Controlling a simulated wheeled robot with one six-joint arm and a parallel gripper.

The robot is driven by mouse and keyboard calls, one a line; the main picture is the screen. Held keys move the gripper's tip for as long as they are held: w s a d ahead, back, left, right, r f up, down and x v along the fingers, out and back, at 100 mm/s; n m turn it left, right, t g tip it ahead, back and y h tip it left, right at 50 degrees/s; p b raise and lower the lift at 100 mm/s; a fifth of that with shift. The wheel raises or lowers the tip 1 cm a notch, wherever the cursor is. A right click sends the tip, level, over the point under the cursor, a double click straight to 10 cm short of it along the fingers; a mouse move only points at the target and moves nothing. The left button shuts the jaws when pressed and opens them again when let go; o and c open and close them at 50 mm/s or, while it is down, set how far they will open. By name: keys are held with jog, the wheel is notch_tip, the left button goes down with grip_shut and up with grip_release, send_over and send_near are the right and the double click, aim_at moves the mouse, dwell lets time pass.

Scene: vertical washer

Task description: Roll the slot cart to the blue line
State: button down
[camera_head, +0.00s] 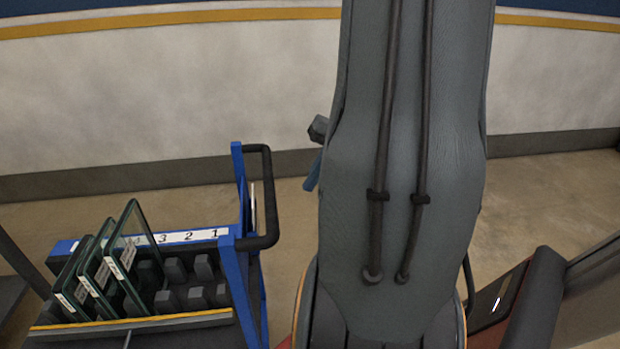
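The slot cart (240,272) stands at the lower left, with a blue frame and a black upright handle (268,200) on its right side. A white strip on it shows the numbers 3, 2 and 1. Several labelled glass panes (122,255) stand tilted in its left slots, and the dark slots to the right look empty. My own grey arm fills the middle of the view, to the right of the handle and apart from it in the picture. My gripper is not clearly seen; the arm hides what is behind it. No blue line shows on the visible floor.
A pale wall (180,100) with a yellow stripe and grey base runs across the back. Bare floor (545,195) lies between cart and wall and at right. A dark piece (12,290) cuts in at the far left edge.

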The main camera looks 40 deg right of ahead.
jog(key=s+d+p, duration=0.1)
jog(key=s+d, duration=0.3)
jog(key=d, duration=0.3)
jog(key=shift+s+p, duration=0.3)
jog(key=shift+s, duration=0.1)
dwell(0.8)
jog(key=shift+f, duration=0.1)
dwell(0.6)
jog(key=s+d+p, duration=0.3)
jog(key=s+d, duration=0.5)
jog(key=d, duration=0.3)
jog(key=shift+d, duration=0.2)
dwell(1.9)
jog(key=shift+s+d, duration=0.1)
jog(key=shift+s, duration=0.05)
dwell(0.6)
